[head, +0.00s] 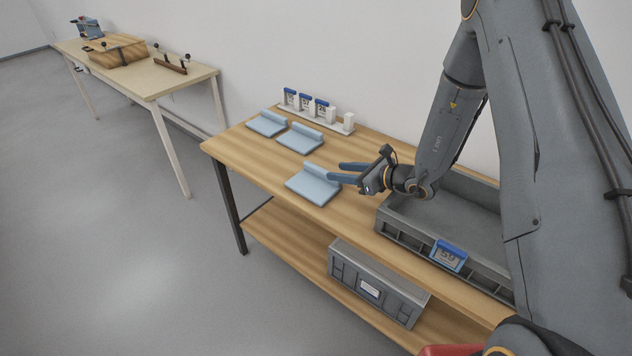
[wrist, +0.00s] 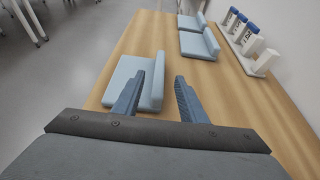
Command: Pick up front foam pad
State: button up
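The front foam pad (head: 314,184) is a light blue slab with a raised ridge along one side. It lies on the wooden table, nearest the front of three similar pads. It also shows in the wrist view (wrist: 128,79), at the left finger. My gripper (head: 334,172) is open, with its two blue fingers pointing at the front pad's ridge. In the wrist view my gripper (wrist: 169,80) has the left finger overlapping the ridge and the right finger over bare wood. I cannot tell whether a finger touches the pad.
Two more foam pads (head: 300,138) (head: 267,123) lie farther back. Behind them is a white rack (head: 340,123) with blue-topped tags. A grey tray (head: 397,224) with a blue label sits right of my gripper. A grey crate (head: 350,276) stands on the lower shelf.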

aim_at(323, 169)
jog(key=p+x, duration=0.1)
jog(key=x, duration=0.5)
jog(key=shift+f, duration=0.1)
grip_shut()
